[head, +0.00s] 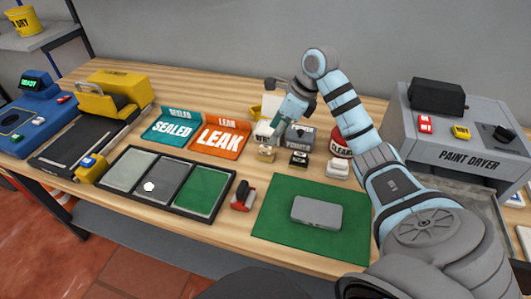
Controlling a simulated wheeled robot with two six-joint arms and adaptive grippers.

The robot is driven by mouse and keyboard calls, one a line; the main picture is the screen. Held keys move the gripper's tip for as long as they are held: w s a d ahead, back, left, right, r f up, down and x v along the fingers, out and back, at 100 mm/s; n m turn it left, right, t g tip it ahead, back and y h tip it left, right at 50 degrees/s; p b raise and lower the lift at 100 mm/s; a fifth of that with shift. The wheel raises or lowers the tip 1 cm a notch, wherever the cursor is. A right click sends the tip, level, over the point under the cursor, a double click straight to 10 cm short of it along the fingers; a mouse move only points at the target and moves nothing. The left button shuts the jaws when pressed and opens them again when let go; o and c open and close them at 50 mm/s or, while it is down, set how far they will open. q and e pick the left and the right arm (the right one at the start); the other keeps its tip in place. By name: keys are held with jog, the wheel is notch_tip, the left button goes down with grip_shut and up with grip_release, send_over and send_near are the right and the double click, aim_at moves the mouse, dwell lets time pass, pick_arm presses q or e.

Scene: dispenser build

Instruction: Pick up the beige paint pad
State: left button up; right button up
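A small beige pad with a handle (266,153), which I take to be the beige paint pad, sits on the wooden table in front of a pale container. A black one (299,158) and a white one (337,168) stand to its right. My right gripper (268,129) reaches down just behind and above the beige pad, apart from it as far as I can see. Its fingers are small and blend with the things behind, so their opening is unclear. My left gripper is out of view.
Behind the pads stand a grey box (299,136) and a red-labelled can (341,146). In front lie a green mat (270,222) with a grey case (317,212), a red-and-black tool (243,196) and a black three-part tray (122,200). A paint dryer (455,140) stands right.

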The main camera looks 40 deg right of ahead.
aim_at(266, 147)
jog(key=b+x, duration=0.1)
jog(key=x, duration=0.6)
jog(key=shift+f, duration=0.15)
grip_shut()
